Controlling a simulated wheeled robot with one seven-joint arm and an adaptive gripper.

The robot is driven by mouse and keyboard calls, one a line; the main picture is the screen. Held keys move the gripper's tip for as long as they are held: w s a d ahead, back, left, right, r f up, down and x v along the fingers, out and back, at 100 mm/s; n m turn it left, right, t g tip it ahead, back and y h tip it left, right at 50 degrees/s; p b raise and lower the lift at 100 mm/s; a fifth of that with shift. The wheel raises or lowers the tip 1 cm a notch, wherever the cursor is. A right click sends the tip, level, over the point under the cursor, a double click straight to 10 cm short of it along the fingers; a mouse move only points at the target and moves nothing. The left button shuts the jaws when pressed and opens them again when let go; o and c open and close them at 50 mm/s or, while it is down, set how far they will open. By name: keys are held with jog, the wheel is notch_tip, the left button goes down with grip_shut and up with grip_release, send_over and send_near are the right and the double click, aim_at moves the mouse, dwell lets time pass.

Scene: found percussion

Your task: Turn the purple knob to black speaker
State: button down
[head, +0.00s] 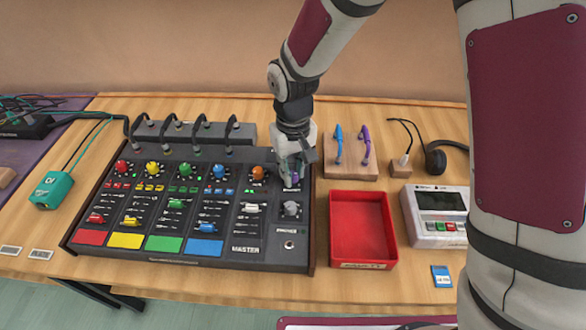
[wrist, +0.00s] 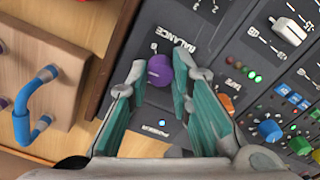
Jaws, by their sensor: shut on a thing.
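The purple knob (wrist: 160,70) sits near the top right of the black mixer panel (head: 262,262), beside the printed word BALANCE. My gripper (wrist: 158,78) comes down over it with one teal finger on each side, and the fingertips are closed on the knob. In the head view my gripper (head: 293,172) stands at the mixer's upper right corner and hides most of the knob. The knob's pointer cannot be made out. I cannot identify a black speaker or speaker mark in either view.
An orange knob (head: 258,173) is left of my gripper and a grey knob (head: 291,208) is below it. A red tray (head: 332,230) stands right of the mixer. A wooden block (head: 350,171) with blue and purple handles is behind the tray.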

aim_at(293, 174)
jog(key=m+p, duration=0.1)
jog(key=m, duration=0.4)
jog(key=shift+s+m, duration=0.1)
jog(key=shift+m, duration=0.2)
jog(key=shift+m+p, duration=1.2)
jog(key=shift+m, duration=1)
jog(key=c, duration=1.4)
grip_release()
jog(key=shift+r, duration=0.1)
notch_tip(293, 174, up, 12)
jog(key=shift+f, duration=0.1)
